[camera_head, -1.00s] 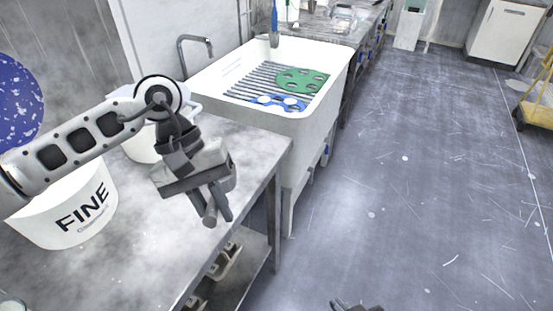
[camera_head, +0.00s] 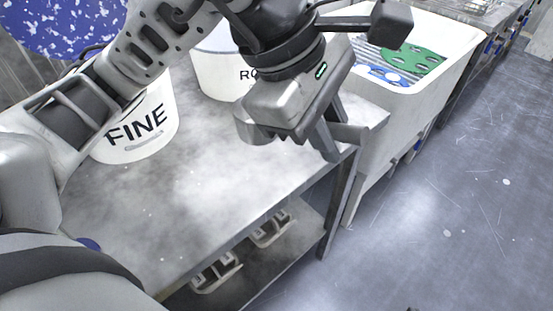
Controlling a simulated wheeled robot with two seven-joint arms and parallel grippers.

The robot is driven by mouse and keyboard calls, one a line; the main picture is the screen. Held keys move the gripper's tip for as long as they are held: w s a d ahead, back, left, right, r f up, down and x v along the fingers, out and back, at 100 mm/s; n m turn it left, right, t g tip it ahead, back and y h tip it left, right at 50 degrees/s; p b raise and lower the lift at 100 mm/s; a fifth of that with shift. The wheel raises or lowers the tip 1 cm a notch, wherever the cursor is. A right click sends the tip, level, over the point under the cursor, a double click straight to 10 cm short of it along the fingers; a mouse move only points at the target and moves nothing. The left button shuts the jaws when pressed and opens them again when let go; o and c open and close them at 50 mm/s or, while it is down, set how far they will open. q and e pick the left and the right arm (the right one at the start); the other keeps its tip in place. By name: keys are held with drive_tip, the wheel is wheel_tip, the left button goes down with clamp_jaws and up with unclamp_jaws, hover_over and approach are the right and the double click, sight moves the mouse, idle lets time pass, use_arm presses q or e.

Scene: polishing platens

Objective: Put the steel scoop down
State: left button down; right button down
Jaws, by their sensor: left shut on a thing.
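My left gripper (camera_head: 335,145) hangs over the far right part of the grey metal table (camera_head: 200,185), near its corner. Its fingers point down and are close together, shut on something. A rounded grey metal piece (camera_head: 256,133) shows under the left side of the gripper body. It looks like part of the steel scoop, but most of it is hidden by the gripper. I cannot tell whether it touches the table. My right gripper is not in view.
A white bucket marked FINE (camera_head: 140,140) and another white bucket (camera_head: 215,72) stand at the table's back. A white sink (camera_head: 440,75) with a green platen (camera_head: 412,60) is beyond the right end. A lower shelf holds pale racks (camera_head: 215,272). The table's middle and front are clear.

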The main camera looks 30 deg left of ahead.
use_arm(q)
drive_tip(key=n, duration=0.1)
drive_tip(key=n+b, duration=0.1)
drive_tip(key=shift+s+a+f+n+t+y, duration=0.15)
drive_tip(key=shift+s+a+n+t+y, duration=0.15)
drive_tip(key=shift+s+a+t+y, duration=0.1)
drive_tip(key=w+f, duration=0.4)
drive_tip(key=w+a+f+p, duration=0.1)
drive_tip(key=w+f, duration=0.3)
drive_tip(key=w, duration=0.1)
drive_tip(key=w+a+f, duration=0.1)
drive_tip(key=w+f, duration=0.3)
drive_tip(key=shift+w+p, duration=0.3)
drive_tip(key=shift+f, duration=0.4)
drive_tip(key=shift+f, duration=0.15)
drive_tip(key=c, duration=1.3)
unclamp_jaws()
drive_tip(key=shift+c, duration=0.2)
